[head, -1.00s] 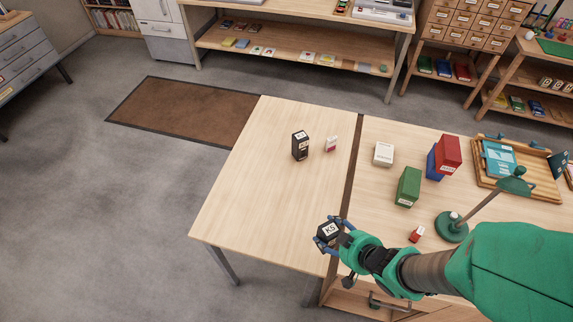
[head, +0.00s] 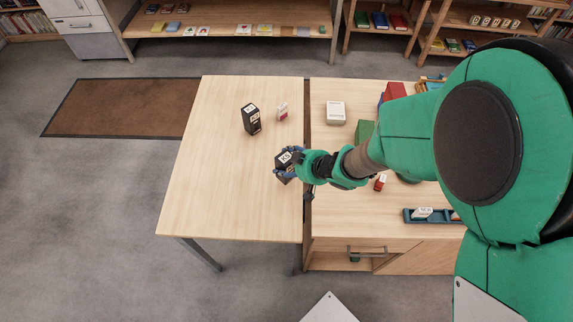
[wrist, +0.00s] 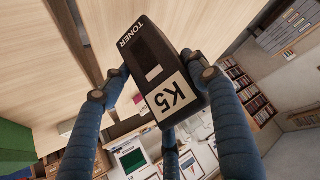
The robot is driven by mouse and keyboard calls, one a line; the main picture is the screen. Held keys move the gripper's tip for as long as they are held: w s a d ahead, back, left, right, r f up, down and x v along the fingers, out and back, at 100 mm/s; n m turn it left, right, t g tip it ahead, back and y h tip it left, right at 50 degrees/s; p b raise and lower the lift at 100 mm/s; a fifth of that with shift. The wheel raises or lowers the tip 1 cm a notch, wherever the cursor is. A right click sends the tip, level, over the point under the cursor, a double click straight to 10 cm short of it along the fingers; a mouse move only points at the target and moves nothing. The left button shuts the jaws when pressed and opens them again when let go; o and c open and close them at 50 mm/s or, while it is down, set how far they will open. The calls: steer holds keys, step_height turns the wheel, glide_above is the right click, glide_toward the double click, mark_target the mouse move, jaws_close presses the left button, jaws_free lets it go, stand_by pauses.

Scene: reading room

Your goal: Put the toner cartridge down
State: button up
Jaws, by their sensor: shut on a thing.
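The toner cartridge is a black box with a white K5 label. It shows in the head view (head: 284,161) and close up in the wrist view (wrist: 156,72), where TONER is printed on it. My gripper (head: 287,166) is shut on it, with blue fingers around its sides (wrist: 160,85). Gripper and cartridge are over the right part of the left light-wood table (head: 215,190). I cannot tell how far the cartridge is above the tabletop. Another black labelled box (head: 251,119) stands upright farther back on the same table.
A small red-and-white box (head: 282,111) stands beside the other black box. The right table holds a white box (head: 336,113), a green box (head: 365,131), a small red box (head: 380,182) and a blue tray (head: 415,216). The left table's front and left are clear.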

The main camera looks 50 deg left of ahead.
steer(key=shift+w+a, duration=0.3)
steer(key=shift+a, duration=0.25)
steer(key=shift+w+a, duration=0.25)
steer(key=shift+a, duration=0.25)
steer(key=shift+f, duration=0.1)
steer(key=shift+f+b, duration=0.9)
steer(key=shift+f, duration=0.8)
steer(key=shift+f, duration=0.1)
steer(key=o, duration=1.9)
